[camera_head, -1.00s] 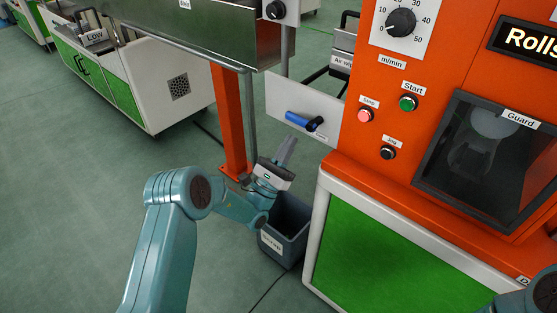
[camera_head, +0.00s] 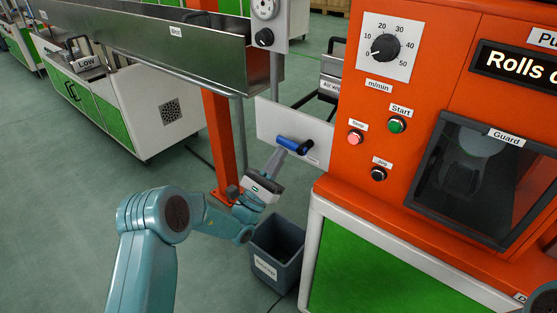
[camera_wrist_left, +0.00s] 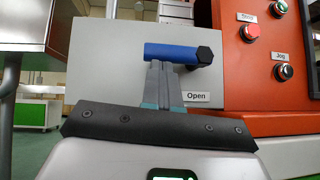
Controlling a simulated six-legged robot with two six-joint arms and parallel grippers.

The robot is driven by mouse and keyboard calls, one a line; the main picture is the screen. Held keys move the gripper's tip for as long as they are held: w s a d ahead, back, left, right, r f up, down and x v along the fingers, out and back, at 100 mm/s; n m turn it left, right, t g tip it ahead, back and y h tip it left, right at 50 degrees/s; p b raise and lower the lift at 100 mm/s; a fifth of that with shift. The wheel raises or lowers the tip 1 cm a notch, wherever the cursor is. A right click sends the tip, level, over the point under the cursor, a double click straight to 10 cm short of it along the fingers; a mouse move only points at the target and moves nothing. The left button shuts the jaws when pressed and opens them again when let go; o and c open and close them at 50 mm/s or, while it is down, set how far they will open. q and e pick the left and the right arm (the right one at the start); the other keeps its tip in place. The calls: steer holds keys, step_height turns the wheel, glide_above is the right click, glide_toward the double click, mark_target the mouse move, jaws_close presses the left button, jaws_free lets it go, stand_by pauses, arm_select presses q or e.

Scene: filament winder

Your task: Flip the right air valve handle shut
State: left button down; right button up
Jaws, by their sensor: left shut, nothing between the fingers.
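The air valve's blue handle (camera_head: 292,145) is on a light grey panel (camera_head: 268,121), left of the orange machine. It points left from its dark pivot (camera_head: 306,148) and lies nearly level in the left wrist view (camera_wrist_left: 172,51). An "Open" label (camera_wrist_left: 196,96) sits below the pivot. My left gripper (camera_head: 278,155) is shut and empty, with its fingertips just below the handle. In the wrist view its tips (camera_wrist_left: 159,65) meet the handle's lower edge in the picture; I cannot tell if they touch. My right gripper is not in view.
The orange machine (camera_head: 340,150) with stop (camera_head: 355,138), start (camera_head: 397,125) and jog (camera_head: 378,174) buttons stands right of the panel. A grey bin (camera_head: 277,250) is below my left gripper. An orange post (camera_head: 219,140) and metal trough (camera_head: 170,38) are at the left.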

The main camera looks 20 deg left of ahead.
arm_select(q)
steer(key=shift+r+m+g+h, duration=0.1)
steer(key=shift+m+g+h, duration=0.3)
steer(key=shift+m+h, duration=0.25)
steer(key=m+g+h, duration=0.1)
steer(key=m, duration=0.1)
steer(key=m+h, duration=0.1)
steer(key=shift+a+r+m+g+h+b, duration=0.15)
steer(key=shift+a+m+g+h+b, duration=0.1)
steer(key=shift+m+g+b, duration=0.15)
steer(key=r+m+g+h, duration=0.1)
steer(key=m+g+b, duration=0.1)
steer(key=m, duration=0.1)
steer(key=shift+w+a+r+h, duration=0.15)
steer(key=shift+a+r+h, duration=0.05)
steer(key=shift+r+h, duration=0.2)
step_height(320, 180, up, 7)
steer(key=d+m+g, duration=0.2)
steer(key=m+g, duration=0.9)
steer(key=m, duration=0.4)
steer(key=shift+s+g+b, duration=0.3)
steer(key=shift+s+b, duration=0.05)
steer(key=shift+s, duration=0.05)
steer(key=shift+d, duration=0.15)
